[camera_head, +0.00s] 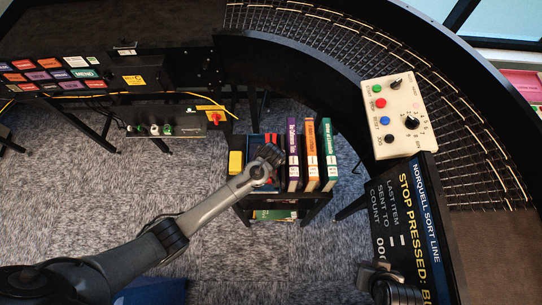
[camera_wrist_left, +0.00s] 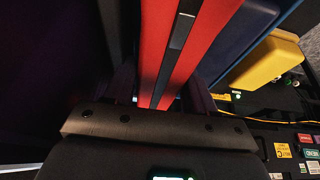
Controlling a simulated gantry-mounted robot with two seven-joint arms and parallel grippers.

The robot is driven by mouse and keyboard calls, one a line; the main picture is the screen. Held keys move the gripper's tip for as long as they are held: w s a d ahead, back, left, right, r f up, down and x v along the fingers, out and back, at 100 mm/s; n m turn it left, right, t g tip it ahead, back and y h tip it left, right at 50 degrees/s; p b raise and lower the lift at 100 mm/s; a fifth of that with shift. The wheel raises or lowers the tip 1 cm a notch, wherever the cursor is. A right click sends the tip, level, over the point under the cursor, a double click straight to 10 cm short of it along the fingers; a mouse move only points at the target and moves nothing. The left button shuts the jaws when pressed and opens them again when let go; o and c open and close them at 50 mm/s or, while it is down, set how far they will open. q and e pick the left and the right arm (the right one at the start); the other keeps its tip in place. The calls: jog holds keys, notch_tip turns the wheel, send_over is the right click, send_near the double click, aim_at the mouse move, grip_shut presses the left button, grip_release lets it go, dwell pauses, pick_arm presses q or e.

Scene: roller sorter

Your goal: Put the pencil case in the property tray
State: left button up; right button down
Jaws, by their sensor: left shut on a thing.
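A red case with a dark stripe down its middle, seemingly the pencil case (camera_wrist_left: 158,38), fills the middle of the left wrist view. My left gripper (camera_wrist_left: 162,92) is shut on it, one finger on each side. In the head view my left gripper (camera_head: 268,158) is over the left part of a small dark cart, and only a bit of red shows by it. A dark blue tray-like thing (camera_wrist_left: 238,45), perhaps the property tray, lies beside the case; I cannot tell whether they touch. My right gripper (camera_head: 388,288) shows partly at the bottom right, its jaws unclear.
A yellow box (camera_head: 236,161) stands left of the gripper. Purple, orange and green books (camera_head: 311,153) stand upright just right of it on the cart (camera_head: 318,205). A control box (camera_head: 398,115) and a black screen (camera_head: 405,225) are further right. Carpet is open at left.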

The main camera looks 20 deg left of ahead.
dwell(0.4)
pick_arm(q)
jog(key=o, duration=1.2)
jog(key=shift+s+a, duration=0.15)
jog(key=shift+d+r+p, duration=0.25)
jog(key=shift+r+p, duration=0.25)
jog(key=shift+p, duration=0.05)
notch_tip(320, 180, up, 6)
jog(key=p, duration=0.7)
jog(key=shift+r, duration=0.2)
jog(key=shift+r+p, duration=0.5)
jog(key=shift+r, duration=0.3)
